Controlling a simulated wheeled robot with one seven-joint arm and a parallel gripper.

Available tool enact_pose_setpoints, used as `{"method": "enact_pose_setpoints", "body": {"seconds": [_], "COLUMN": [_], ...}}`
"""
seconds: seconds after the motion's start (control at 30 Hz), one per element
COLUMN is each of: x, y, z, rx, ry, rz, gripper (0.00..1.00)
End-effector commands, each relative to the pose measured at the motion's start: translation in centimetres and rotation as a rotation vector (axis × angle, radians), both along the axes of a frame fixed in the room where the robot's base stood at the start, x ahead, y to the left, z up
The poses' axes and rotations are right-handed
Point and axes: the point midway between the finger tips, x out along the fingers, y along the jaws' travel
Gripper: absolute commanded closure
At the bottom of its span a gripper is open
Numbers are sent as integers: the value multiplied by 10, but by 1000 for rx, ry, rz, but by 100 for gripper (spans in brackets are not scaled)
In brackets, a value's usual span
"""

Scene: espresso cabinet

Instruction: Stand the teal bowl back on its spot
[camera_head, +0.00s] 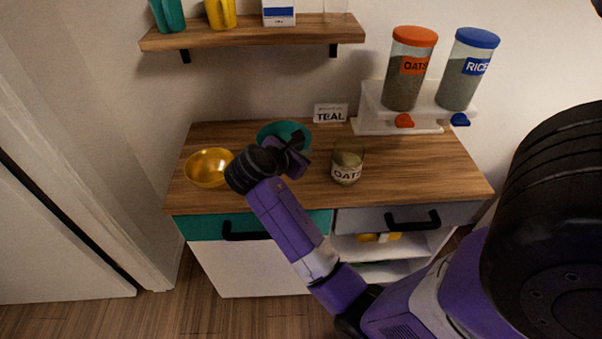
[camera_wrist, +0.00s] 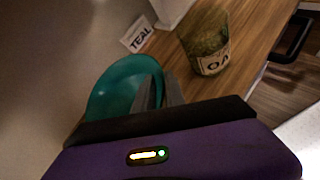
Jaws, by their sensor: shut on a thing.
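The teal bowl (camera_head: 284,130) is at the back of the wooden cabinet top, partly hidden behind my gripper (camera_head: 292,152). In the wrist view the teal bowl (camera_wrist: 122,84) lies just beyond the fingers, and my gripper (camera_wrist: 160,92) is shut on its near rim. The bowl's underside is hidden, so I cannot tell whether it touches the top. A white card reading TEAL (camera_head: 330,113) stands at the back, to the right of the bowl. The card also shows in the wrist view (camera_wrist: 137,35).
A yellow bowl (camera_head: 208,168) stands to the left. A glass jar marked OATS (camera_head: 347,166) stands to the right of my gripper. Oats (camera_head: 408,70) and rice (camera_head: 466,70) dispensers are at the back right. A wall shelf (camera_head: 255,36) hangs above. The top's right front is clear.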

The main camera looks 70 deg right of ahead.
Motion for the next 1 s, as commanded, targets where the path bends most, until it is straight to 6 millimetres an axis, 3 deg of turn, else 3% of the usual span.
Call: {"method": "enact_pose_setpoints", "body": {"seconds": [0.13,0.37,0.6,0.9,0.93,1.0], "x": [-1,0,0,0,0,0], "y": [0,0,0,0,0,0], "z": [-29,-47,-80,-85,-86,-86], "rx": [1,-1,-1,-2,0,1], "ry": [1,0,0,-2,0,0], "rz": [0,0,0,0,0,0], "gripper": [100,100,100,100,79,66]}}
